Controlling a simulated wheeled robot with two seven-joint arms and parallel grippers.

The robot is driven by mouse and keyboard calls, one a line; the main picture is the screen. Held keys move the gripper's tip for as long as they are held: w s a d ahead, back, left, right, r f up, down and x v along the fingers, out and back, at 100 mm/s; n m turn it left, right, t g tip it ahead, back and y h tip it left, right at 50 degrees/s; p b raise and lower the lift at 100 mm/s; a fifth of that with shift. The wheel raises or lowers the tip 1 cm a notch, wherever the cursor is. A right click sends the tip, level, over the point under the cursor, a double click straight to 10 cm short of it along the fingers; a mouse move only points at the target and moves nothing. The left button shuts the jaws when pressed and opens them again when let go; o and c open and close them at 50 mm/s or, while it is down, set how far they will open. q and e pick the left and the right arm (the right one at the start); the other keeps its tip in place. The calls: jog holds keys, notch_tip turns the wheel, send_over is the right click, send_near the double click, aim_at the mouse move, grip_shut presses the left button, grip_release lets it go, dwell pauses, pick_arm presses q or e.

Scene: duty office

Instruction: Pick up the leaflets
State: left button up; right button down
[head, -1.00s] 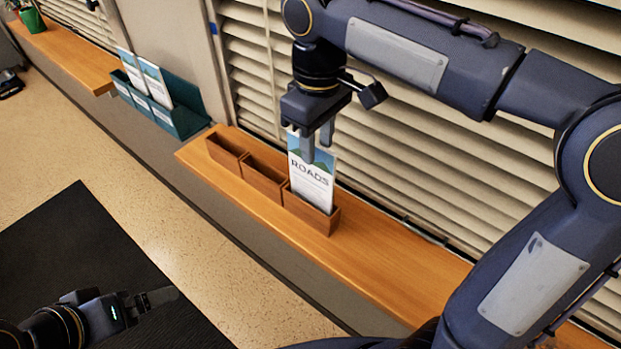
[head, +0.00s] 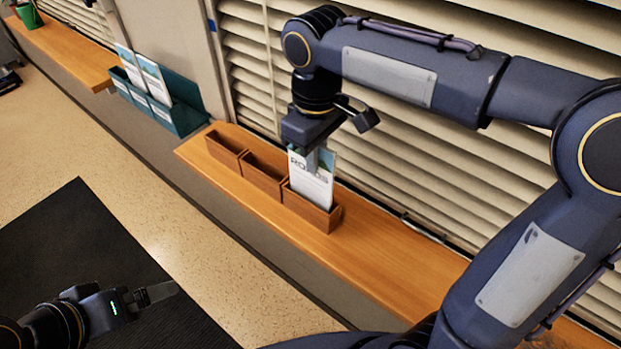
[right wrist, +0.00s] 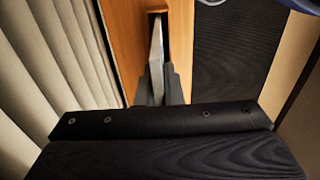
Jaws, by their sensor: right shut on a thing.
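The leaflets (head: 311,188), white with a blue-green top and the word "ROADS" partly covered, stand upright in the nearest compartment of a wooden three-part holder (head: 308,210) on the sill. My right gripper (head: 312,162) is over them, pointing down, and is shut on their upper part. In the right wrist view the fingers (right wrist: 160,88) close on the thin edge of the leaflets (right wrist: 156,50), whose lower end is still inside the holder. My left gripper (head: 160,292) is low at the left, over the dark mat, away from the sill; its jaw gap is unclear.
The two other wooden compartments (head: 262,176) look empty. A teal rack (head: 182,116) with white leaflets (head: 155,82) hangs at the sill's left end. Slatted blinds (head: 420,190) stand close behind the sill. The wooden sill (head: 390,260) right of the holder is clear.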

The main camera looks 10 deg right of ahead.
jog(key=shift+r, duration=0.1)
notch_tip(320, 180, up, 10)
jog(key=shift+f, duration=0.1)
dwell(0.4)
dwell(1.2)
